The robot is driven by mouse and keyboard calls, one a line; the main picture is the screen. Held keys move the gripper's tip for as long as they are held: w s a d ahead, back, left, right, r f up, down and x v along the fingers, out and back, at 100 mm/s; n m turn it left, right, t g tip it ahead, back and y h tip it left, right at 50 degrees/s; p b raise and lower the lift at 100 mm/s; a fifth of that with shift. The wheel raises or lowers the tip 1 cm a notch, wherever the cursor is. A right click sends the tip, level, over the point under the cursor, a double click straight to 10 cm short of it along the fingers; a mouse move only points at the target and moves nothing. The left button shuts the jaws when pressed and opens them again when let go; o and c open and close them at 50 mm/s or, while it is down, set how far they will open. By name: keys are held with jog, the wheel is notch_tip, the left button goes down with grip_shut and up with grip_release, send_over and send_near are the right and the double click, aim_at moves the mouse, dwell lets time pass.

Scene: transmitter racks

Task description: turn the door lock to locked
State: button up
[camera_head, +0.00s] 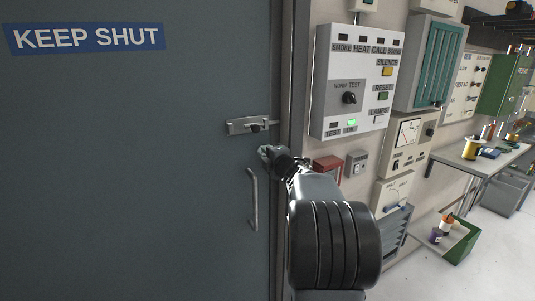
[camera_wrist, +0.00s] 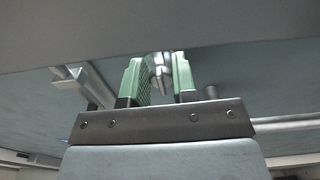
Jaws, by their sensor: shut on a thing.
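The grey door (camera_head: 130,170) fills the left of the head view and looks closed against its frame. My gripper (camera_head: 267,153) reaches the door's right edge, above the pull handle (camera_head: 253,198) and below a metal slide bolt (camera_head: 240,126). In the wrist view, the green fingers of my gripper (camera_wrist: 161,82) are on either side of a small shiny metal turn piece, the door lock (camera_wrist: 158,66), and are shut on it. In the head view the gripper hides the lock, so its setting cannot be read there.
A grey alarm panel (camera_head: 325,100) with a knob and buttons is on the wall right of the door frame. A red box (camera_head: 327,170) and a small grey switch box (camera_head: 356,163) sit below it, close to my arm. A bench (camera_head: 470,160) stands farther right.

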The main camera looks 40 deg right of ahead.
jog(key=shift+m, duration=0.4)
jog(key=o, duration=0.8)
jog(key=shift+s, duration=0.1)
jog(key=s+a+b, duration=0.1)
jog(key=s+a, duration=0.1)
jog(key=s, duration=1.1)
jog(key=shift+s+b, duration=0.25)
jog(key=shift+b, duration=0.15)
